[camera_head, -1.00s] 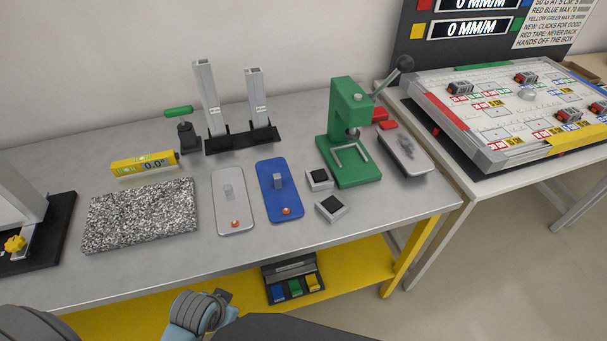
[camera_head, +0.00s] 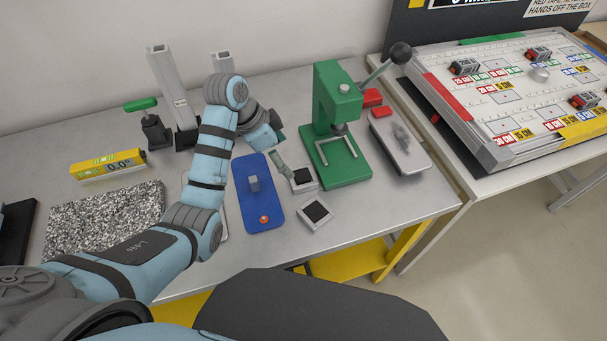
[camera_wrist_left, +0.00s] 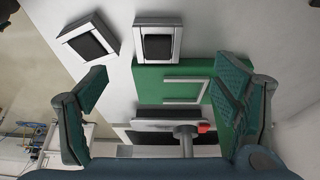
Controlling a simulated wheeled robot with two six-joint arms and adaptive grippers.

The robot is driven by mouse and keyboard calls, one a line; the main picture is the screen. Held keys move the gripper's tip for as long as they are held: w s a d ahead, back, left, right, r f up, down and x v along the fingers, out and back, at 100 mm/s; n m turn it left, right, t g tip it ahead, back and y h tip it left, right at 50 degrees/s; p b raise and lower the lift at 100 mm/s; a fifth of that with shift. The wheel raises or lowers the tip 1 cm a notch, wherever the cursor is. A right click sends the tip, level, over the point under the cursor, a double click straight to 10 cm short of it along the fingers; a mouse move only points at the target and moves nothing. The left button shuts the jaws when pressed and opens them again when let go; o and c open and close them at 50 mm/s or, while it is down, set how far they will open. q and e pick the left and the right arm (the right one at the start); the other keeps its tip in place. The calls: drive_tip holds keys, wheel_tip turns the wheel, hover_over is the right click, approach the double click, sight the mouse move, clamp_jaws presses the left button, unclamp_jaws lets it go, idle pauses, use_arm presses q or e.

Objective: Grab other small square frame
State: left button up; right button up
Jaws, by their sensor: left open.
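Two small square frames with silver rims and dark centres lie on the grey bench. The far one (camera_head: 304,180) touches or nearly touches the green press's base; the near one (camera_head: 316,212) is turned at an angle in front of it. In the left wrist view the far frame (camera_wrist_left: 158,42) is at top centre and the near frame (camera_wrist_left: 91,42) is left of it. My left gripper (camera_head: 279,149) is open and empty above the bench, just behind and left of the far frame. Its spread fingers (camera_wrist_left: 165,75) show in the wrist view. My right gripper is not in view.
The green press (camera_head: 340,125) stands close right of the gripper. A blue plate (camera_head: 258,205) with a small block lies left of the frames. A grey plate (camera_head: 400,145) lies right of the press. Grey uprights (camera_head: 172,90) stand behind my arm. The bench's front edge is near.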

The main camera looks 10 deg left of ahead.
use_arm(q)
hover_over(301, 175)
drive_tip(key=s+a, duration=0.2)
wheel_tip(301, 175, down, 4)
drive_tip(key=shift+f+b, duration=0.2)
drive_tip(key=shift+b, duration=0.1)
drive_tip(key=x, duration=0.2)
drive_tip(key=w+b+x, duration=0.1)
drive_tip(key=x, duration=0.2)
drive_tip(key=shift+w+d+f, duration=0.1)
drive_tip(key=shift+w+f, duration=0.05)
drive_tip(key=shift+f, duration=0.05)
drive_tip(key=shift+r, duration=0.1)
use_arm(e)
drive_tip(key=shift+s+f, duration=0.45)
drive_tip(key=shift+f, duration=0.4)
use_arm(q)
drive_tip(key=shift+c, duration=1.4)
drive_tip(key=c, duration=1.1)
drive_tip(key=shift+o, duration=0.2)
